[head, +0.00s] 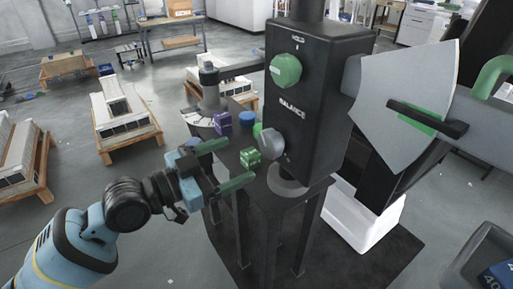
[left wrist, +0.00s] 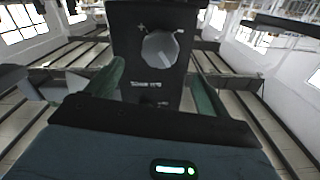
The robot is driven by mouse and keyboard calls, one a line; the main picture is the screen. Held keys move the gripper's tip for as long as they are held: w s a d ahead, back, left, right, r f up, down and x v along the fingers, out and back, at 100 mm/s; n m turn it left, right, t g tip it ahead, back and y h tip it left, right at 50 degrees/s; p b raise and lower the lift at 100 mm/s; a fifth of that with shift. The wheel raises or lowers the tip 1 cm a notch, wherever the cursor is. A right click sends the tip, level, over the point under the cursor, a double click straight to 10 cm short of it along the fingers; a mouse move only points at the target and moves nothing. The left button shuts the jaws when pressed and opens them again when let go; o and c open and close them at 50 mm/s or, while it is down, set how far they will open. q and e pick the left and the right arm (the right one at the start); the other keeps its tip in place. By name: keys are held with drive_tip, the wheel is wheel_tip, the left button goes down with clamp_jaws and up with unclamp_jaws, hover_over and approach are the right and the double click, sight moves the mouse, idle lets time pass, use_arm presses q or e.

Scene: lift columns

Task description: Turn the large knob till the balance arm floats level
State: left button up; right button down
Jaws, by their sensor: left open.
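A black box (head: 315,105) marked BALANCE stands on a dark stand. A grey knob (head: 272,145) sits low on its face; a green knob (head: 286,70) sits above, under the HOLD label. My left gripper (head: 241,160) is open and empty, its green fingers pointing at the grey knob, apart from it. In the left wrist view the grey knob (left wrist: 160,48) shows ahead between the fingers, a plus sign at its upper left. The thick grey balance arm (head: 470,115) runs right from a fan-shaped plate (head: 385,95). A black pointer crosses the plate's green patch (head: 415,118). My right gripper is out of view.
A white block (head: 365,217) stands right of the stand. A dark bin (head: 485,255) is at the lower right. Pallets stand at the left.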

sight(265, 146)
use_arm(q)
drive_tip(key=shift+x, duration=3.9)
